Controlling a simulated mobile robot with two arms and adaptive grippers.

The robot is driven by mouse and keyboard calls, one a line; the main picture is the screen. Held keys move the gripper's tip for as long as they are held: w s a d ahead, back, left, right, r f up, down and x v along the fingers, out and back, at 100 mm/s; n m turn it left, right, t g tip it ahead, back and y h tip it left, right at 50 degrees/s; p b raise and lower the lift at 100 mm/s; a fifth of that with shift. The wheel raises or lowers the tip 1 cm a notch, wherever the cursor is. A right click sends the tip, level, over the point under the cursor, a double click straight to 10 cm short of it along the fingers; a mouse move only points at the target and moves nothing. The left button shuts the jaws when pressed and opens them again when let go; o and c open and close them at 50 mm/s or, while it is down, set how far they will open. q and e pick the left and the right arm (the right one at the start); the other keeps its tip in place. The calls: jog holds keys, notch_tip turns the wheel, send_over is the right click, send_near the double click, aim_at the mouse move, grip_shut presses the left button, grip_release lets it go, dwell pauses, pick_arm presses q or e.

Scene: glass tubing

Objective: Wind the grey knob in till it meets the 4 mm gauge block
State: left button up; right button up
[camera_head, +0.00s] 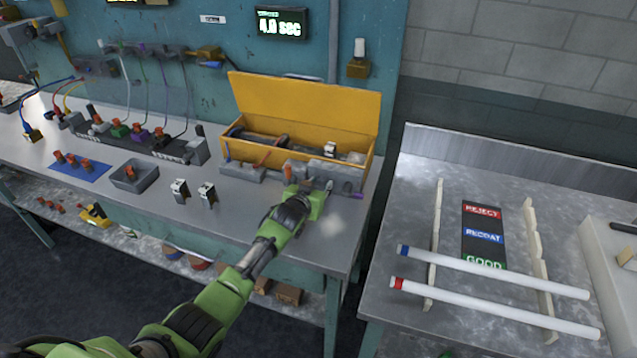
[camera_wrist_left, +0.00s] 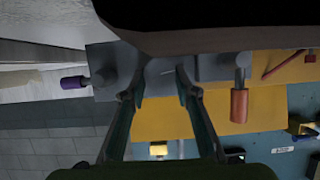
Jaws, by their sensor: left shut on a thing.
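My left gripper (camera_head: 318,192) reaches the front of the yellow-lidded machine (camera_head: 305,101) on the bench. In the left wrist view the gripper (camera_wrist_left: 158,88) has its two fingers on either side of a grey part (camera_wrist_left: 161,72), which I take for the grey knob. It is shut on it; the fingers and the dark housing hide much of the knob. An orange knob (camera_head: 288,172) and a purple knob (camera_head: 357,196) are on either side of it. A small metal block (camera_head: 330,148) sits inside the machine. I cannot tell whether it is the 4 mm gauge block, or whether the knob touches it.
Two small metal blocks (camera_head: 180,190) stand on the bench, left of my arm. A grey tray (camera_head: 133,176) and a blue mat (camera_head: 80,167) lie farther left. A side table at right bears two glass tubes (camera_head: 495,273) on wooden rests. A display reads 4.0 sec.

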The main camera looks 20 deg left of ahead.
pick_arm(q)
jog(key=shift+d+f+m+y+b, duration=0.15)
jog(key=shift+m+y+b, duration=0.35)
jog(key=shift+m, duration=0.2)
dwell(0.3)
jog(key=o, duration=1.1)
jog(key=shift+s, duration=0.1)
jog(key=v, duration=1.2)
